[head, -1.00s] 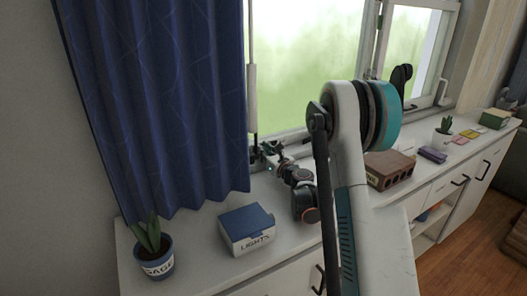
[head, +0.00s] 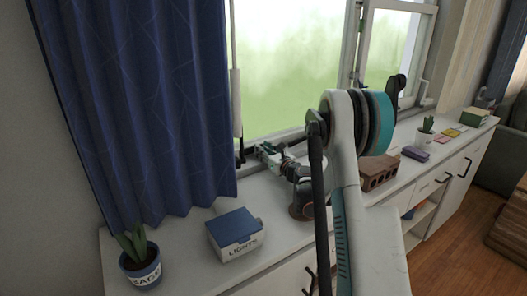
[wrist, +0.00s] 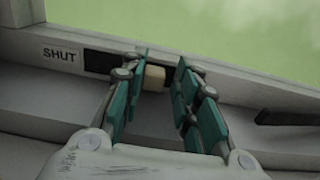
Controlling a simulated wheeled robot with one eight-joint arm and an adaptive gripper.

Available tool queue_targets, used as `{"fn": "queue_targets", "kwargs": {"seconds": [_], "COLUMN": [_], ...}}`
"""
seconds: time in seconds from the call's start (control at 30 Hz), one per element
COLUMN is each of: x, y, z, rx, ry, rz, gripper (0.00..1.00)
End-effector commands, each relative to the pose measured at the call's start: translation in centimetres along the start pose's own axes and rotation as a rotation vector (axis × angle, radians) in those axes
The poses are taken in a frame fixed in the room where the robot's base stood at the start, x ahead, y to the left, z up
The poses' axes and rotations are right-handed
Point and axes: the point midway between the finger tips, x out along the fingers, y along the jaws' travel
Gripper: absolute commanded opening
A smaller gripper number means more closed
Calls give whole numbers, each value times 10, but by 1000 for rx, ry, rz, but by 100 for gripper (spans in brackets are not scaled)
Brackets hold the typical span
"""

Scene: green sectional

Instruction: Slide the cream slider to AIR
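A "SHUT" label (wrist: 60,56) is left of the slot in the wrist view. No AIR label is visible; my right finger covers part of the frame. My gripper (wrist: 161,62) is open, its teal-padded fingers on either side of the slider. The left finger looks close to the slider, with a gap on the right; contact cannot be told. In the head view my gripper (head: 268,153) is at the window's lower left, and the slider cannot be made out.
A blue curtain (head: 135,110) hangs left of my gripper. On the white cabinet top are a LIGHTS box (head: 235,237), a potted plant (head: 140,268), a brown brick (head: 378,172) and a purple item (head: 415,153). A dark handle (wrist: 288,118) is right of my gripper.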

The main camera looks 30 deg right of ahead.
Motion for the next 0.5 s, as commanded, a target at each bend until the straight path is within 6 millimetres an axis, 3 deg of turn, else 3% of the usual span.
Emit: {"fn": "queue_targets", "kwargs": {"seconds": [0.23, 0.5], "x": [-16, -70], "y": [-1, -1], "z": [0, 0], "rx": [0, 0], "ry": [0, 0], "rz": [-2, -2], "gripper": [28, 28]}}
